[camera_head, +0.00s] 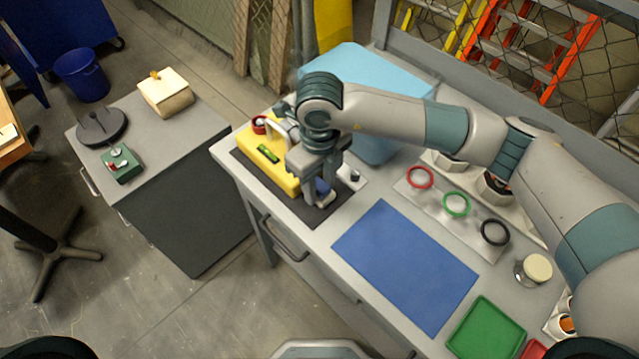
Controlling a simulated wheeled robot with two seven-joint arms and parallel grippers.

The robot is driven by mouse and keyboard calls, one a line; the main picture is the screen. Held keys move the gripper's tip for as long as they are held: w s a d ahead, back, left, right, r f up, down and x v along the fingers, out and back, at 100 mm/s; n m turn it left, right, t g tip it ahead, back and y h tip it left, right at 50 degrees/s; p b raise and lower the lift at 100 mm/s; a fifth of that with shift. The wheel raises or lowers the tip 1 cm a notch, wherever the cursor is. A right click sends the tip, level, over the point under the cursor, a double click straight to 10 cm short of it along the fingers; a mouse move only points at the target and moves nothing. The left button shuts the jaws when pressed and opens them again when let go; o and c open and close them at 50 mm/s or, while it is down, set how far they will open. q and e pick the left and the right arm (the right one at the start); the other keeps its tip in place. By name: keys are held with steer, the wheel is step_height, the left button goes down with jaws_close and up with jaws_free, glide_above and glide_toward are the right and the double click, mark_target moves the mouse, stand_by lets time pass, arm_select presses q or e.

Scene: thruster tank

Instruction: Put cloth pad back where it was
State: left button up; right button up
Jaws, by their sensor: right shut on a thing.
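My right gripper (319,196) comes in from the right and points down over the black mat (290,195) at the left end of the workbench. It is shut on a small blue and whitish thing (324,190), which looks like the cloth pad. The fingers hide much of it, and I cannot tell whether it touches the mat. A yellow block-like device (262,160) with a green insert lies on the mat just left of the gripper. My left gripper is not in view.
A blue mat (405,265) lies clear at the bench middle. Behind it, a plate holds red (420,177), green (456,204) and black (495,232) rings. A jar (535,268) and green tray (486,330) stand right. A light-blue case (375,75) stands behind my arm.

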steer(key=shift+f, duration=0.55)
steer(key=shift+f, duration=0.2)
steer(key=o, duration=0.9)
steer(key=shift+r, duration=0.1)
